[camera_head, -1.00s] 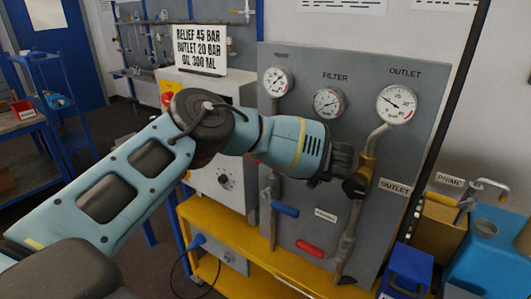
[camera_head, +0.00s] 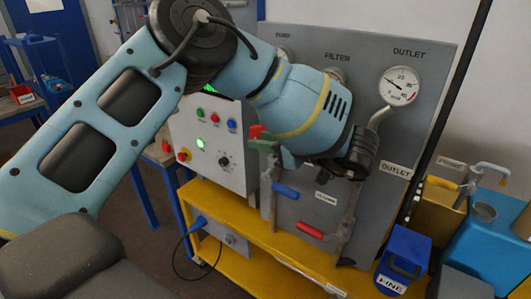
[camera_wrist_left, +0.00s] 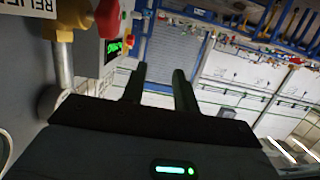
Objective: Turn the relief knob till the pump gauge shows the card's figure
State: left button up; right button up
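In the wrist view, a red knob (camera_wrist_left: 108,18) sits on a brass-yellow fitting next to a plate with part of the word RELIEF. My left gripper (camera_wrist_left: 160,72) is open, its two fingers apart with nothing between them. The red knob lies to the left of the fingers, beyond their tips. In the head view my forearm covers most of the gripper; a small red part (camera_head: 257,131) shows beside its lower edge. Only the rim of the pump gauge (camera_head: 286,51) shows above my arm; its needle is hidden. The card is hidden behind my arm.
The outlet gauge (camera_head: 398,86) is in full view on the grey board (camera_head: 405,135); the filter gauge is mostly covered. A control box (camera_head: 222,178) with lit buttons stands left of it. Blue (camera_head: 286,191) and red (camera_head: 309,230) handles stick out below. My right gripper is out of view.

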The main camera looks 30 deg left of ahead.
pick_arm(q)
jog(key=s+d, duration=0.2)
jog(key=s, duration=0.1)
jog(key=s+d, duration=0.1)
jog(key=s, duration=0.1)
jog(key=shift+r, duration=0.25)
dwell(0.3)
